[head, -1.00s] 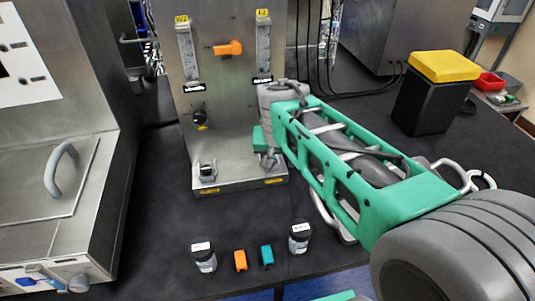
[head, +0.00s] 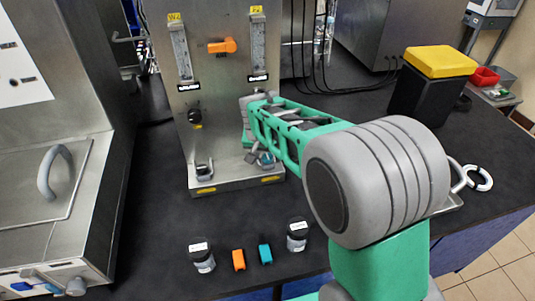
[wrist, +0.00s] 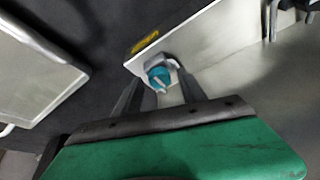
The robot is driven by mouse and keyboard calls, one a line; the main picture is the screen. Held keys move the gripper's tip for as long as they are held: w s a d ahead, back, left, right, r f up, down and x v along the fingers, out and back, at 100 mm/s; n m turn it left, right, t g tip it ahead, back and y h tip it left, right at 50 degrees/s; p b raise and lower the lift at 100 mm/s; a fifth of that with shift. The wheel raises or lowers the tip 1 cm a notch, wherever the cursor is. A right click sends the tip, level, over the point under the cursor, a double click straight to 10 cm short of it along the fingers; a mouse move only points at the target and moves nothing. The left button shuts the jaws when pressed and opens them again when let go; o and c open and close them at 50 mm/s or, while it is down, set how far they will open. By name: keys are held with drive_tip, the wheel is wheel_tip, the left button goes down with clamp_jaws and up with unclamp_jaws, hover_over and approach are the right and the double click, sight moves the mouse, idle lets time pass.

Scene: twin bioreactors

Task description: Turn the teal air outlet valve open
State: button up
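The teal air outlet valve (wrist: 158,77) shows in the wrist view, a small teal knob on a grey fitting low on the metal panel (wrist: 205,45). My gripper (wrist: 160,80) is open, with its two dark fingers either side of the valve in that picture. I cannot tell whether the fingers touch it or stop just short. In the head view, a small bit of the teal valve (head: 266,159) shows at the lower right of the panel (head: 222,120). My arm hides much of that area, and the fingertips are hard to make out there.
An orange valve (head: 222,46) sits between two flow meters higher on the panel, with a black knob (head: 195,117) at left. Two small bottles (head: 202,258) (head: 297,236), an orange block (head: 238,260) and a teal block (head: 265,254) stand in front. A yellow-lidded black bin (head: 430,80) stands at right.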

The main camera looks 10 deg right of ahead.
clamp_jaws()
drive_tip(key=shift+n, duration=0.3)
idle(0.4)
drive_tip(key=n+y+b, duration=0.1)
drive_tip(key=n, duration=0.2)
drive_tip(key=shift+d+y+b, duration=0.25)
drive_tip(key=shift+y+b, duration=0.15)
drive_tip(key=n, duration=0.1)
drive_tip(key=n+y, duration=0.1)
drive_tip(key=n, duration=0.3)
drive_tip(key=shift+d+y+b, duration=0.25)
drive_tip(key=shift+y+b, duration=0.05)
drive_tip(key=shift+b, duration=0.05)
drive_tip(key=n+y, duration=0.1)
drive_tip(key=n, duration=0.1)
drive_tip(key=n+g, duration=0.1)
drive_tip(key=n, duration=0.2)
drive_tip(key=shift+w+d+r+y, duration=0.1)
drive_tip(key=shift+w+d+y, duration=0.05)
drive_tip(key=shift+y, duration=0.25)
drive_tip(key=shift+w+n+g+y+p, duration=0.1)
drive_tip(key=shift+n+g+y+p, duration=0.2)
drive_tip(key=shift+n, duration=0.75)
drive_tip(key=shift+w+n+g+y+p, duration=0.1)
drive_tip(key=shift+n+g+p, duration=0.3)
drive_tip(key=shift+n, duration=0.65)
drive_tip(key=shift+o, duration=0.5)
unclamp_jaws()
drive_tip(key=shift+s, duration=0.1)
